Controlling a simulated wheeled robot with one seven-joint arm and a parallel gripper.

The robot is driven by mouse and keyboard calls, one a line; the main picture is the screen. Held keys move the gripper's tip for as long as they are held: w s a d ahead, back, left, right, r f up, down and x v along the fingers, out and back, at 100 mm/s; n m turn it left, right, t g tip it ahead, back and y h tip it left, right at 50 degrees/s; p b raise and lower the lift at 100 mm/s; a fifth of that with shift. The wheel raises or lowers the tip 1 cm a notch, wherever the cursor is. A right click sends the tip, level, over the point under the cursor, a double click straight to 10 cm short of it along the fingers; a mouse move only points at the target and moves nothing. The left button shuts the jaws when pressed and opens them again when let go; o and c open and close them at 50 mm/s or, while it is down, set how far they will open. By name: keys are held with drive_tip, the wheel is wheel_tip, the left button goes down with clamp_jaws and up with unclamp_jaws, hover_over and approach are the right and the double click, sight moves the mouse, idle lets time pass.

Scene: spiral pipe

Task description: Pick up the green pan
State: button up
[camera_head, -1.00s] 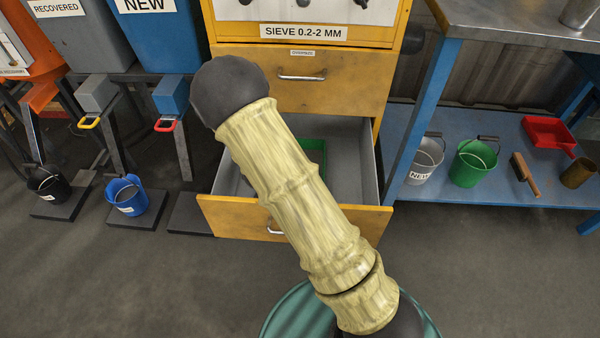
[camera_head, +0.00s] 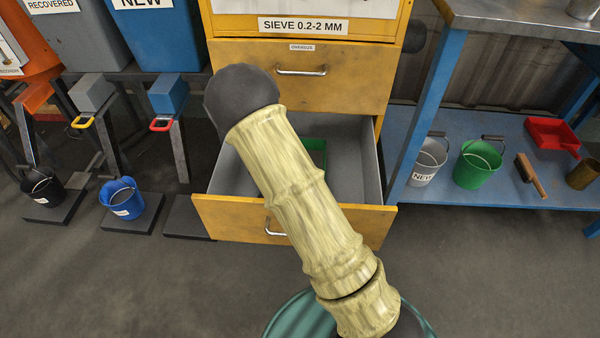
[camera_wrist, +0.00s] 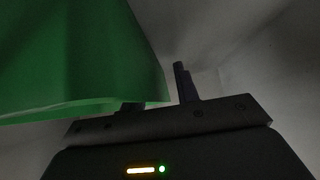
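The green pan (camera_head: 315,152) lies in the open lower drawer (camera_head: 352,180). In the head view, my arm covers most of it. In the wrist view, the pan (camera_wrist: 75,55) fills the upper left, very close to my gripper (camera_wrist: 158,90). The gripper is down in the drawer, with its two fingers apart. The pan hides most of the left finger, and its edge reaches into the space between the fingers. The right finger stands clear of the pan. I cannot tell whether either finger touches it. My gripper is hidden in the head view.
The grey drawer walls surround my gripper closely. The closed drawer (camera_head: 340,77) is just above. On the right, a blue shelf (camera_head: 440,193) holds a grey bucket (camera_head: 428,162), a green bucket (camera_head: 477,165), a brush (camera_head: 530,175) and a red dustpan (camera_head: 552,135). The front floor is clear.

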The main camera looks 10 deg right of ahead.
clamp_jaws()
drive_tip(key=shift+s+f, duration=0.1)
idle(0.7)
idle(0.6)
